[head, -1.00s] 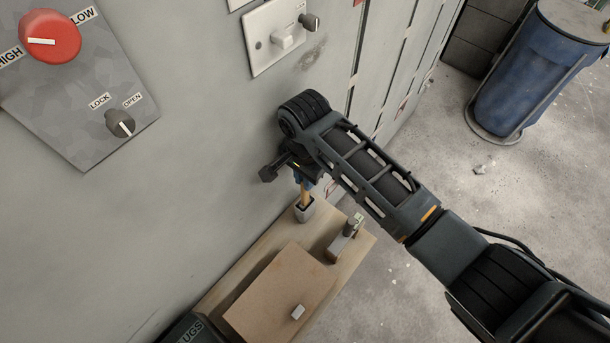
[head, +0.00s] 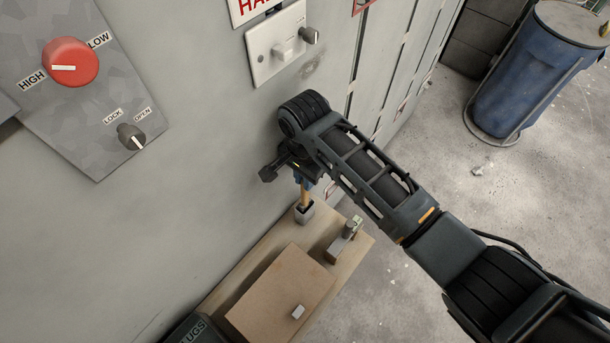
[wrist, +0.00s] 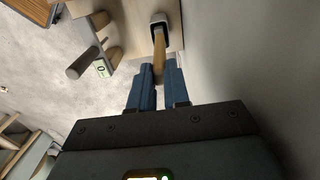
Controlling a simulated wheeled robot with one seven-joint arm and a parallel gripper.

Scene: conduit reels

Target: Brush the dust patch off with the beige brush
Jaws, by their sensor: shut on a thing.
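The beige brush (head: 305,195) stands upright with its tan handle showing and its lower end hidden in a small grey holder (head: 304,214) on the wooden shelf. My gripper (head: 303,181) is at the top of the handle, close to the wall. In the wrist view its blue fingers (wrist: 155,88) are shut on the handle (wrist: 159,57), and the holder (wrist: 160,22) is beyond them. The dust patch (head: 311,72) is a faint dark smudge on the grey wall, below and right of the white switch plate, above my arm.
The wooden shelf (head: 240,268) also bears a brown box lid (head: 280,290) and a grey block with a green-marked tag (head: 345,240). A panel with a red knob (head: 70,62) and a white switch plate (head: 275,48) project from the wall. A blue bin (head: 515,75) stands far right.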

